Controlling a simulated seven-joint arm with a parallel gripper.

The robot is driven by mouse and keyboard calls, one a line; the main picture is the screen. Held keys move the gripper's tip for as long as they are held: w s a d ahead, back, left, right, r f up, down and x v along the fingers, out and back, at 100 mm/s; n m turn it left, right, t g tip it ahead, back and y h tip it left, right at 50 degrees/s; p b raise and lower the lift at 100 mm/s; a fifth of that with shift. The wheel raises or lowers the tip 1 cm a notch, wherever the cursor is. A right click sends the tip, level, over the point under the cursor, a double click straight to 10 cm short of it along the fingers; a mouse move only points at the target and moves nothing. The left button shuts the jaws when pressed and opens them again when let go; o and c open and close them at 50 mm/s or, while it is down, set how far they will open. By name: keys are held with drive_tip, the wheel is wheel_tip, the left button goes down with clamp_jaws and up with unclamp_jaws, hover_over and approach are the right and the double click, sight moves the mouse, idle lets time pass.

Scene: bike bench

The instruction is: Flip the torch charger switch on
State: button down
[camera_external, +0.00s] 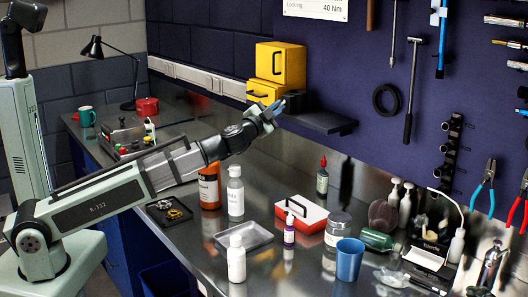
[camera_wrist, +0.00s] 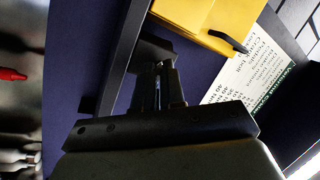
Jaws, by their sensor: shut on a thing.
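My gripper (camera_external: 280,104) is at the wall shelf in the external view, its tips against a small black block (camera_external: 298,100) beside the yellow boxes. In the wrist view my gripper's two dark fingers (camera_wrist: 160,72) are close together and meet the black block (camera_wrist: 152,50). The fingers are shut on it, though the exact contact is dark and hard to see. The block stands where a charger might be, but I cannot tell for certain that it is the torch charger. No switch or its position can be made out in either view.
The dark shelf (camera_external: 325,121) juts from the blue wall. Yellow boxes (camera_external: 281,62) stand close beside my gripper and also show in the wrist view (camera_wrist: 205,20). A white poster (camera_wrist: 245,65) is on the wall. Bottles, a tray (camera_external: 244,236) and a blue cup (camera_external: 349,260) crowd the bench below.

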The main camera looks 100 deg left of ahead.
sight(285, 99)
drive_tip(key=shift+r, duration=0.2)
wheel_tip(285, 99, up, 2)
drive_tip(key=g+h, duration=0.1)
drive_tip(key=m+g+h, duration=0.1)
drive_tip(key=h, duration=0.1)
drive_tip(key=g+h, duration=0.1)
drive_tip(key=h, duration=0.1)
drive_tip(key=shift+w+r+m, duration=0.1)
drive_tip(key=shift+r+m, duration=0.15)
drive_tip(key=shift+m, duration=0.05)
drive_tip(key=shift+a+r+g+h, duration=0.1)
drive_tip(key=shift+r+g+h, duration=0.1)
drive_tip(key=shift+g+h, duration=0.45)
drive_tip(key=shift+a+r+g+h, duration=0.1)
drive_tip(key=shift+r+g+h, duration=0.1)
drive_tip(key=shift+g+h, duration=0.45)
drive_tip(key=shift+m, duration=0.3)
drive_tip(key=c, duration=1.2)
unclamp_jaws()
drive_tip(key=v, duration=1.4)
drive_tip(key=shift+a, duration=0.15)
